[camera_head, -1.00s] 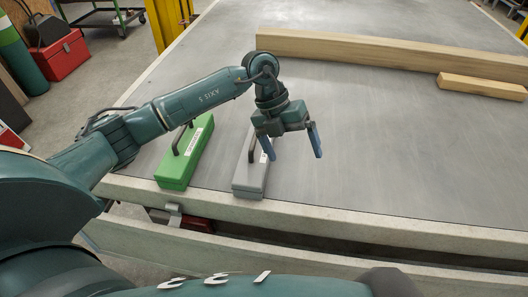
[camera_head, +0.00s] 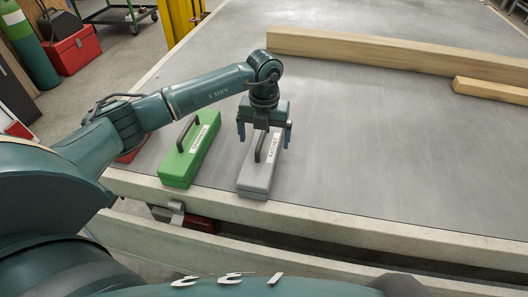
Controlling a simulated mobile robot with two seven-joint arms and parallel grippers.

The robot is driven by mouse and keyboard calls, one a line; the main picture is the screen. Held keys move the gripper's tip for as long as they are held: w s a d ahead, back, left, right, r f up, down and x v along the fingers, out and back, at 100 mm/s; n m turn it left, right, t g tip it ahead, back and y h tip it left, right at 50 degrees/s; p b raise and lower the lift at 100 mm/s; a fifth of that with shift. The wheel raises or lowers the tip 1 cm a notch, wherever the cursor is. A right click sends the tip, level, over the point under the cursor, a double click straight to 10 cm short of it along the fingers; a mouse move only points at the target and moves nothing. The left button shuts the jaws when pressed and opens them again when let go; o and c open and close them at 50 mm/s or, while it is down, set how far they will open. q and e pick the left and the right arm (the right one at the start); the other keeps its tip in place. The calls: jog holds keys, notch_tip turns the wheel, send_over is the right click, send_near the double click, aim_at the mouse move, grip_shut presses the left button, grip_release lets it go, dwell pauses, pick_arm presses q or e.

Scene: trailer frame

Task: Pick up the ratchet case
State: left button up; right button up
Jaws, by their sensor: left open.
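A grey case (camera_head: 258,180) with a dark handle (camera_head: 268,147) lies on the grey trailer deck near its front edge. Its small white label seems to read RATCHET, so I take it as the ratchet case. My left gripper (camera_head: 264,138) is open above the far part of this case. Its two blue fingers are apart, one on each side of the handle in the picture. I cannot tell how high the fingertips are above the case. My right gripper is not in view.
A green case (camera_head: 186,160) with a dark handle and a label lies left of the grey case. Part of a red case (camera_head: 130,156) shows under my left arm. A long wooden beam (camera_head: 390,58) and a shorter one (camera_head: 490,91) lie further back. The deck to the right is clear.

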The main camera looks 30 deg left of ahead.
aim_at(264, 145)
pick_arm(q)
jog(key=f, duration=0.4)
jog(key=shift+s+d+f, duration=0.1)
jog(key=shift+s+f, duration=0.1)
jog(key=shift+f, duration=0.05)
jog(key=shift+c, duration=0.5)
jog(key=shift+r, duration=0.1)
jog(key=c, duration=1.3)
